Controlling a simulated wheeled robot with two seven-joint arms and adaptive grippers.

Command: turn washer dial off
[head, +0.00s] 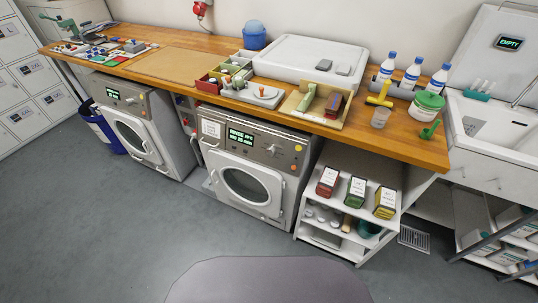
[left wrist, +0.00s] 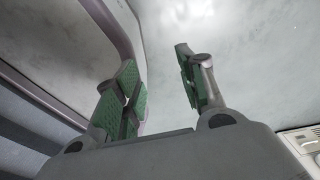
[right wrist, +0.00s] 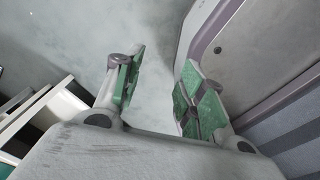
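Two front-loading washers stand under the wooden counter. The nearer washer (head: 250,178) is in the middle of the head view, its round door (head: 245,185) shut. Its panel has a lit green display (head: 241,136), a dial (head: 273,150) and small coloured buttons at the right end. The other washer (head: 143,130) is farther left, also with a lit display (head: 113,94). The dial's pointer direction is too small to read. My left gripper (left wrist: 157,72) is open and empty, and my right gripper (right wrist: 162,70) is open and empty. Neither gripper shows in the head view.
The counter (head: 205,72) carries trays, small bins, bottles and a white lidded box (head: 310,62). An open shelf unit (head: 350,190) with three coloured boxes stands right of the nearer washer. A sink (head: 490,128) is at far right. The grey floor (head: 150,225) before the washers is clear.

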